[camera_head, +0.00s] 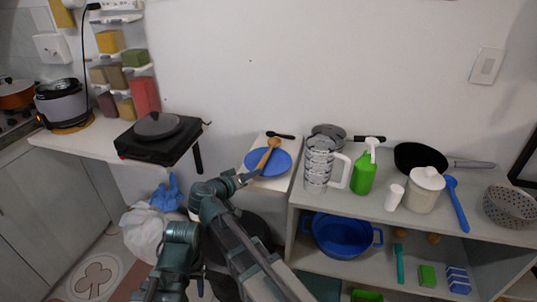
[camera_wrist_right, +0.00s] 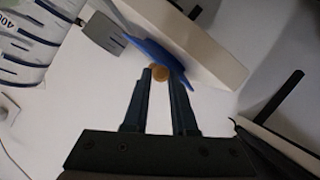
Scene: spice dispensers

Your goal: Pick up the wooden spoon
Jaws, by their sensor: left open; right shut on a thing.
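The wooden spoon (camera_head: 268,152) lies slanted across a blue plate (camera_head: 281,163), with its bowl toward the wall. My right gripper (camera_head: 249,177) reaches to the plate's near left edge, at the handle end. In the right wrist view my right gripper (camera_wrist_right: 160,76) is shut on the wooden spoon (camera_wrist_right: 160,73), whose round end shows between the fingertips. The blue plate (camera_wrist_right: 152,50) is close behind the fingers. I cannot tell whether the spoon is clear of the plate. Part of my left arm shows at the lower left, but its fingers are not visible.
The plate rests on a light board (camera_head: 288,184) on a narrow shelf. A clear measuring jug (camera_head: 318,165) and a green spray bottle (camera_head: 363,176) stand close on the right. A dark spatula (camera_head: 281,135) lies behind the plate.

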